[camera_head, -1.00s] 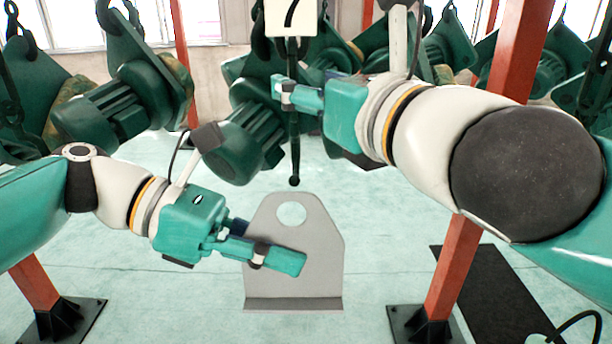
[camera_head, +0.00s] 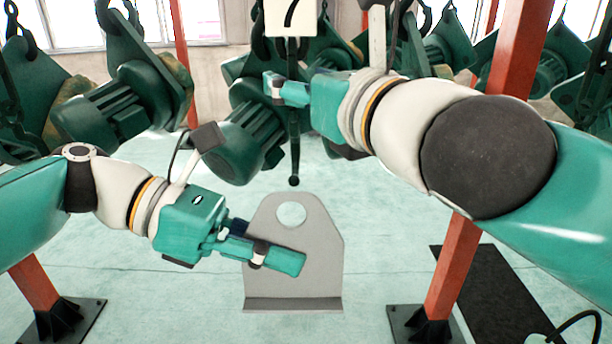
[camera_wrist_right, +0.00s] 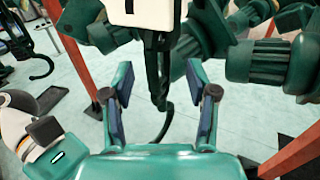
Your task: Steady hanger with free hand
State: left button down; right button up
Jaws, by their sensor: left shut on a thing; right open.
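A dark hanger (camera_head: 294,140) hangs below a white block marked 7 (camera_head: 292,18). In the head view its lower part looks like a thin rod with a rounded end; the right wrist view shows it as a hook (camera_wrist_right: 165,125). My right gripper (camera_head: 274,88) is open at the hanger's height. In the right wrist view its two fingers (camera_wrist_right: 160,85) stand on either side of the hanger, with gaps visible. My left gripper (camera_head: 285,260) is shut on a grey plate (camera_head: 320,240) with a round hole, below the hanger. The plate looks upright.
Several green hoist units (camera_head: 125,105) hang behind and to both sides. Red posts (camera_head: 455,265) stand on black feet at left and right. A dark mat (camera_head: 490,300) lies on the pale floor at right.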

jog(key=shift+w+a, duration=0.2)
jog(key=shift+w, duration=0.2)
jog(key=shift+w+a, duration=0.15)
jog(key=shift+w, duration=0.1)
jog(key=shift+x, duration=0.8)
jog(key=c, duration=0.7)
